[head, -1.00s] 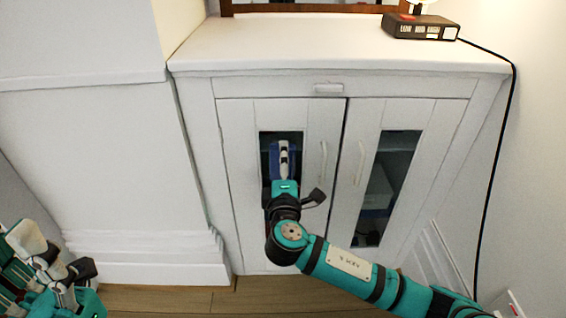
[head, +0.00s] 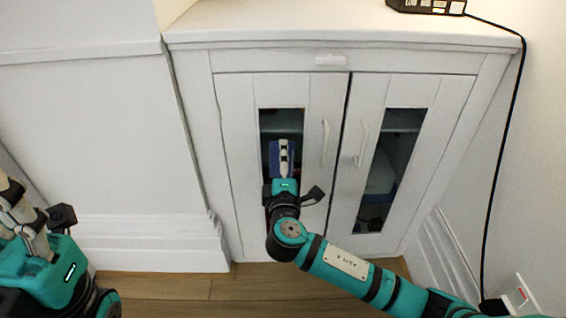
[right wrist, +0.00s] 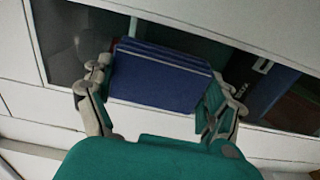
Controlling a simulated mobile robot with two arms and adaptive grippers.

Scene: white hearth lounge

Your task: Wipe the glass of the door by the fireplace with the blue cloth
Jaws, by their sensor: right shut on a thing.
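The white cabinet has a left door (head: 236,180) with a narrow dark glass pane (head: 281,122). My right gripper (head: 283,150) is in front of this pane, shut on the folded blue cloth (head: 272,158). In the right wrist view the blue cloth (right wrist: 160,80) is held between the two fingers and lies over or right against the glass (right wrist: 75,40). Whether it touches the glass is hard to tell. My left gripper (head: 22,205) is at the lower left, away from the cabinet; its fingertips are not clearly shown.
The right door (head: 440,110) has its own glass pane (head: 395,165), with items behind it. Both doors look closed, with handles (head: 325,143) near the middle. A black clock-like box (head: 428,5) stands on top, and its cable hangs down the right side. Wooden floor (head: 180,287) lies in front.

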